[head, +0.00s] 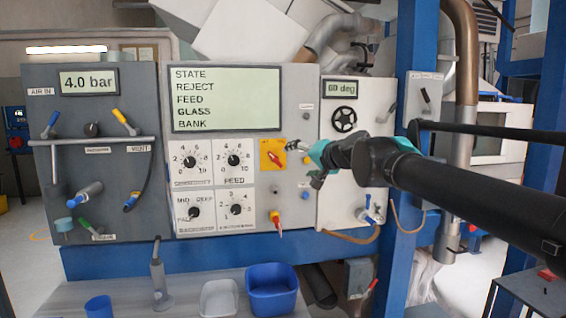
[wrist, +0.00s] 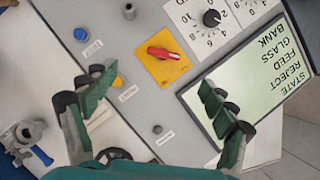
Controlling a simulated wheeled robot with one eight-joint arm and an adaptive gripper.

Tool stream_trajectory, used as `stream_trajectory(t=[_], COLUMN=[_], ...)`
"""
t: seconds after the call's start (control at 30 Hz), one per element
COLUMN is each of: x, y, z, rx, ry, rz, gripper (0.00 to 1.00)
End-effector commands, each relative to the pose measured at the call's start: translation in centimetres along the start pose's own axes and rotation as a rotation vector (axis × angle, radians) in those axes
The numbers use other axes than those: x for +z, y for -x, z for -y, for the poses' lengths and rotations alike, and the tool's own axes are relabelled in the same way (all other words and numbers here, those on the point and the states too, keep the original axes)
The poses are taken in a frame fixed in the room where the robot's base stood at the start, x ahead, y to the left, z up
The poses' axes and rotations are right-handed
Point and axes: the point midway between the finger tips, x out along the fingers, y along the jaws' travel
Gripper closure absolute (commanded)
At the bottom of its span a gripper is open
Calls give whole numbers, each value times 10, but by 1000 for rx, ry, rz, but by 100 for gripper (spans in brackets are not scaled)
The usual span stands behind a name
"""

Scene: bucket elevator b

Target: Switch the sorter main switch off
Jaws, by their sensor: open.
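The likely main switch is a red rotary handle (head: 275,157) on a yellow plate (head: 265,146), in the middle of the grey control panel. I cannot read a label for it. In the wrist view the red handle (wrist: 164,53) lies nearly crosswise on its yellow plate (wrist: 158,70), fully visible. In the head view it sits slanted. My gripper (head: 304,162) is just right of the plate, open and empty. In the wrist view my gripper (wrist: 157,92) has its fingers spread wide, with the handle beyond and between them, apart from both.
A display (head: 225,99) reads STATE, REJECT, FEED, GLASS, BANK. Dials (head: 234,160) are left of the switch. A black handwheel (head: 344,119) and blue post (head: 402,180) are to the right. A blue bin (head: 272,290) stands below.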

Motion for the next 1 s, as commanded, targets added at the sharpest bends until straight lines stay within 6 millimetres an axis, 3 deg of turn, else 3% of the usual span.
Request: stream_trajectory(t=[0.1, 0.27, 1.0], x=[-10, -11, -13], y=[0, -12, -136], z=[13, 14, 15], rx=[-15, -16, -15], ry=[-21, -23, -21], rz=[-19, -21, -20], gripper=[16, 16, 16])
